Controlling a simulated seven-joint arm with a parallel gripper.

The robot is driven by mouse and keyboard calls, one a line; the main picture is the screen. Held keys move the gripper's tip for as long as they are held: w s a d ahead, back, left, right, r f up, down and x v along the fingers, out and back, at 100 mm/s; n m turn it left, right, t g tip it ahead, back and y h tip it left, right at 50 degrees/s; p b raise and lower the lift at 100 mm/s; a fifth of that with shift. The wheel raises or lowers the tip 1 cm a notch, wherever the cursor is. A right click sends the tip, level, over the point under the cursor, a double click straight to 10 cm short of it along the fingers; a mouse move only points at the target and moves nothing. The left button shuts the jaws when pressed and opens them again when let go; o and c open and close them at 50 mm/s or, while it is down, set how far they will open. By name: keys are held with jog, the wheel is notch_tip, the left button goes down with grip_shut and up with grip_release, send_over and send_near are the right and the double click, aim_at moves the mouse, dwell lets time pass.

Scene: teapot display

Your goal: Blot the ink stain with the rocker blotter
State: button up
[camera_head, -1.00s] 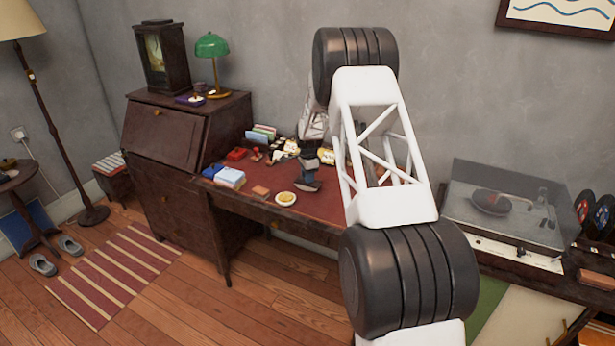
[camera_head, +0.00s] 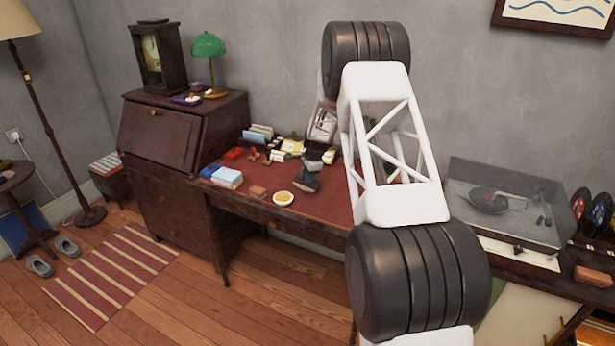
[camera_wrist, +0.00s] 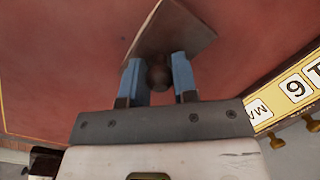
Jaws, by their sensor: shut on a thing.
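My gripper (camera_wrist: 157,62) has blue fingers shut on the dark round knob of the rocker blotter (camera_wrist: 181,30), whose flat grey-brown body extends beyond the fingertips in the wrist view. In the head view, my gripper (camera_head: 312,163) holds the blotter (camera_head: 306,182) over the red desk top (camera_head: 268,204), right of a small round yellow dish. The blotter looks tilted there; I cannot tell whether it touches the desk. I cannot make out the ink stain in either view, and my arm hides part of the desk.
The yellow dish (camera_head: 283,198) and a brown block (camera_head: 257,191) lie near the desk's front edge. A yellow-framed panel with lettered tiles (camera_wrist: 296,88) is close on the right in the wrist view. Bare red surface surrounds the blotter.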

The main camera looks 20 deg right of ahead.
jog(key=shift+w+a+g+h, duration=0.15)
jog(key=shift+g+h, duration=0.15)
jog(key=shift+w+a+g+h, duration=0.3)
jog(key=shift+g+h, duration=0.1)
jog(key=shift+h, duration=0.1)
dwell(0.4)
jog(key=shift+r, duration=0.15)
jog(key=shift+r, duration=3.35)
jog(key=shift+w+a, duration=0.1)
